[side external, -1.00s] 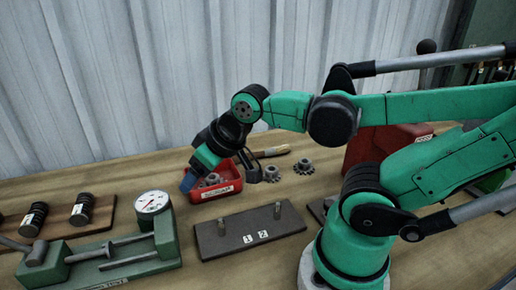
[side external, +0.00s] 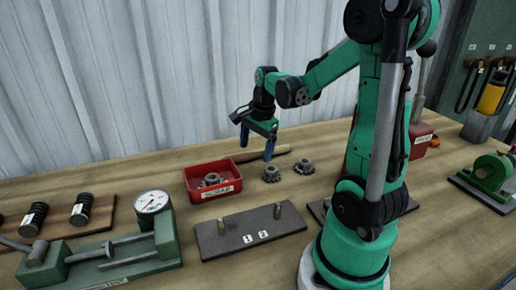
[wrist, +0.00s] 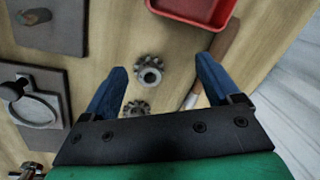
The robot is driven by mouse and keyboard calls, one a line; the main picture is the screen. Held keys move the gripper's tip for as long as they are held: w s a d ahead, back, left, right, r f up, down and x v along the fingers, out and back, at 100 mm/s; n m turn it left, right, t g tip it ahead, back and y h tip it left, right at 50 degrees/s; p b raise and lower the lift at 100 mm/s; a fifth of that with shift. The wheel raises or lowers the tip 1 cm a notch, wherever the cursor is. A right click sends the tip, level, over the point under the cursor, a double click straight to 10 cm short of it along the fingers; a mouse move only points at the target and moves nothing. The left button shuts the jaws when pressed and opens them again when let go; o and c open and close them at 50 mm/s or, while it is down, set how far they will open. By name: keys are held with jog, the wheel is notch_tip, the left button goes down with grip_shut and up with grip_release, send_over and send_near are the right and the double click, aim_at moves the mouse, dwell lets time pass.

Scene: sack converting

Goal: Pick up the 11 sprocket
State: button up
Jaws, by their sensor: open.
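Two dark grey toothed sprockets lie on the bench right of the red tray. One sprocket (side external: 271,174) is nearer the tray and also shows in the wrist view (wrist: 149,69). The other sprocket (side external: 303,166) is farther right; in the wrist view (wrist: 136,108) it is partly hidden by my gripper. A third sprocket (side external: 211,180) sits in the red tray (side external: 228,188). I cannot tell which has 11 teeth. My gripper (side external: 256,147) is open and empty, its blue fingers pointing down above the bench near the tray. In the wrist view, the nearer sprocket shows between the fingers.
A dark plate (side external: 240,236) with two pegs, labelled 1 and 2, lies in front. A green fixture with a dial gauge (side external: 152,202) stands left. A wooden-handled tool (side external: 275,151) lies behind the sprockets. Another dark plate with a ring (wrist: 36,111) shows in the wrist view.

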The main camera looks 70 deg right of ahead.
aim_at(272, 168)
jog(key=s+d+f+m, duration=0.1)
jog(key=m, duration=0.1)
jog(key=s+d+f+m, duration=0.1)
jog(key=d, duration=0.1)
jog(key=s+d+m+y, duration=0.1)
jog(key=m, duration=0.1)
jog(key=shift+d+f+m+g, duration=0.25)
jog(key=shift+f+m+g, duration=0.05)
jog(key=shift+f+g, duration=0.1)
jog(key=shift+d+f, duration=0.1)
jog(key=shift+f, duration=0.15)
jog(key=shift+w+a+f, duration=0.1)
jog(key=shift+a+f, duration=0.05)
jog(key=shift+f, duration=1.1)
jog(key=shift+w+a+f, duration=0.1)
jog(key=shift+a+f, duration=0.05)
jog(key=shift+f, duration=1.1)
grip_shut()
